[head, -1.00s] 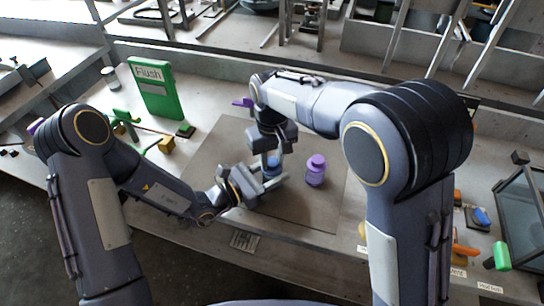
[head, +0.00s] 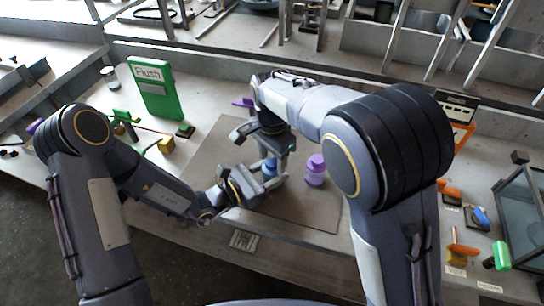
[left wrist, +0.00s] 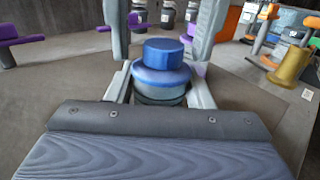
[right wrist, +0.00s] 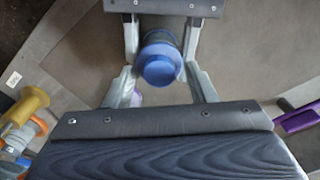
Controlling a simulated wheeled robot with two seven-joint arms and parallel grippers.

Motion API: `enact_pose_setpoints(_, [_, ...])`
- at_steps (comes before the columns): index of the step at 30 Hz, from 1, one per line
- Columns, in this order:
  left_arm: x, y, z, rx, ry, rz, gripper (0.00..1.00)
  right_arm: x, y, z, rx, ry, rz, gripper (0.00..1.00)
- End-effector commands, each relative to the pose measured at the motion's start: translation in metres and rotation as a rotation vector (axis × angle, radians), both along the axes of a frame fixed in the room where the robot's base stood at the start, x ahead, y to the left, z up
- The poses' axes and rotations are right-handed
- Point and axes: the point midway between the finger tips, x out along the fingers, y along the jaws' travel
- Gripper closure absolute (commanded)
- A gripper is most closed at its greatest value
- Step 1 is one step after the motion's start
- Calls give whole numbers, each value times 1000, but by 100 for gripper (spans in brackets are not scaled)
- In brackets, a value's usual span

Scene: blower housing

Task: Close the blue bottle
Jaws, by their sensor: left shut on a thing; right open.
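The blue bottle (head: 270,170) stands upright on the mat, with its blue cap (left wrist: 164,53) on top. My left gripper (head: 274,183) is shut on the bottle's body from the side, low down. In the right wrist view the cap (right wrist: 159,68) is seen from above. My right gripper (head: 277,152) points down over the bottle, open, with one finger on each side of the cap; I cannot tell whether they touch it. The bottle's lower part is mostly hidden by the left fingers. Whether the cap is fully seated cannot be told.
A purple bottle (head: 315,170) stands close by on the right of the mat (head: 310,211). The mat's front right is clear.

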Motion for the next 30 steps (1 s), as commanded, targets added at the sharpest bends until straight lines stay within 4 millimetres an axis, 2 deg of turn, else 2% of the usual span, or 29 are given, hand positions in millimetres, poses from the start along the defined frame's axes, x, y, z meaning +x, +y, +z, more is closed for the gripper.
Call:
enact_pose_setpoints(4, [0, 0, 0, 0, 0, 0, 100, 0, 0, 4, 1, -1, 1, 49])
enact_pose_setpoints(12, [0, 0, 0, 0, 0, 1, 100, 0, 0, 38, 2, -1, 1, 49])
enact_pose_setpoints(15, [0, 0, 0, 0, 0, 1, 100, 0, 0, 44, 0, 0, 2, 49])
enact_pose_setpoints(26, [1, 0, 0, 0, 0, 2, 100, 0, 0, 45, 0, 1, 17, 52])
enact_pose_setpoints(30, [1, 0, 0, 0, 0, 2, 100, -1, 1, 48, 2, 3, 158, 52])
